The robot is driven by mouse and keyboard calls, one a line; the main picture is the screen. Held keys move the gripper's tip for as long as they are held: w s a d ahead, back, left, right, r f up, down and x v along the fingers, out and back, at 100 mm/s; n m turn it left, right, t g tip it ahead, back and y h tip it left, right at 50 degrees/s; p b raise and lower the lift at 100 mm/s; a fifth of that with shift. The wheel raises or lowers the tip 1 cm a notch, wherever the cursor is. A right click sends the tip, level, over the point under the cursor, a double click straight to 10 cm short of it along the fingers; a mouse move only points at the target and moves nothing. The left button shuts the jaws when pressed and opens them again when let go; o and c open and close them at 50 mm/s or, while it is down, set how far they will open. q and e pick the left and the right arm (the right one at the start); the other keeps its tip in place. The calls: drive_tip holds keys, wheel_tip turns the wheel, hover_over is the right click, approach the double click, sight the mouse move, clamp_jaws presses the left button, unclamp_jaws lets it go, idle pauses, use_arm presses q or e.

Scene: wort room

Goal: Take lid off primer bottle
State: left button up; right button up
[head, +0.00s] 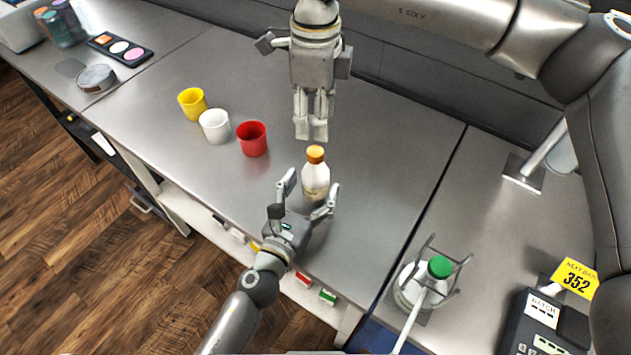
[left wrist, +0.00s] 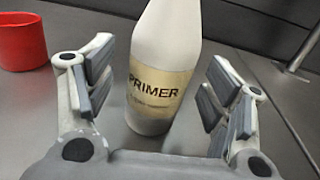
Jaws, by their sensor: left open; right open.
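The primer bottle (head: 315,183) stands upright on the metal worktop, pale with an orange lid (head: 315,154) on its top. My left gripper (head: 309,191) is open, with its fingers on either side of the bottle's lower body. In the left wrist view the bottle (left wrist: 165,45) stands between the open left fingers (left wrist: 163,95), with a gap on both sides; its PRIMER label faces the camera and its lid is out of frame. My right gripper (head: 311,130) points down just above the lid, apart from it. Its fingers are near each other with a narrow gap.
Yellow (head: 192,104), white (head: 214,126) and red (head: 252,139) cups stand left of the bottle; the red one also shows in the left wrist view (left wrist: 22,40).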

use_arm(q)
drive_tip(key=shift+x, duration=1.1)
